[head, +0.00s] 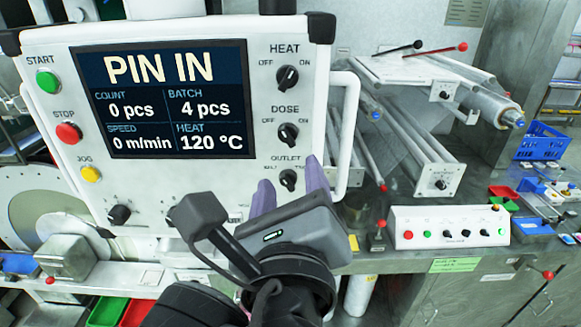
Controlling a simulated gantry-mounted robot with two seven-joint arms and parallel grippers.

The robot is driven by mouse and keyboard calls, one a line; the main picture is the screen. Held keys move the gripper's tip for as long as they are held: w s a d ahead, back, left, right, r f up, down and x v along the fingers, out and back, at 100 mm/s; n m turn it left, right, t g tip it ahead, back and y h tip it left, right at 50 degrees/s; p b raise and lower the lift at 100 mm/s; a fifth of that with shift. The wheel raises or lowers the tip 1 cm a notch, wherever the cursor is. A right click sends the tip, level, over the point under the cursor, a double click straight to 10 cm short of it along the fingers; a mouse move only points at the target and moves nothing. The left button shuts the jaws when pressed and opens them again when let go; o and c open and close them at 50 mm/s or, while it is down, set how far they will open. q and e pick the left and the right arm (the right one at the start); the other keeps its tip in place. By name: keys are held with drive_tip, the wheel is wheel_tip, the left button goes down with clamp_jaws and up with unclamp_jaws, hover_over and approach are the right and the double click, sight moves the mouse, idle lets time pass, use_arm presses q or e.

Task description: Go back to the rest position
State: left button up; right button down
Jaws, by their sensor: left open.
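My left gripper (289,172) is in front of the lower right part of the white control panel (215,30). Its two purple fingers are apart, with nothing held between them. The OUTLET knob (288,180) shows in the gap between the fingertips; I cannot tell whether they touch the panel. The gripper body hides part of the panel's lower edge and the label under OUTLET. The screen (165,97) reads PIN IN, 0 pcs, batch 4 pcs, 0 m/min and 120 °C. My right gripper is not in view.
HEAT (287,78) and DOSE (288,134) knobs sit above OUTLET. A white handle (347,135) juts from the panel's right side. A white button box (449,227) stands on the bench at right, with a roller machine (440,95) behind it and a blue crate (541,141) beyond.

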use_arm(q)
drive_tip(key=shift+s, duration=0.4)
drive_tip(key=shift+f, duration=0.1)
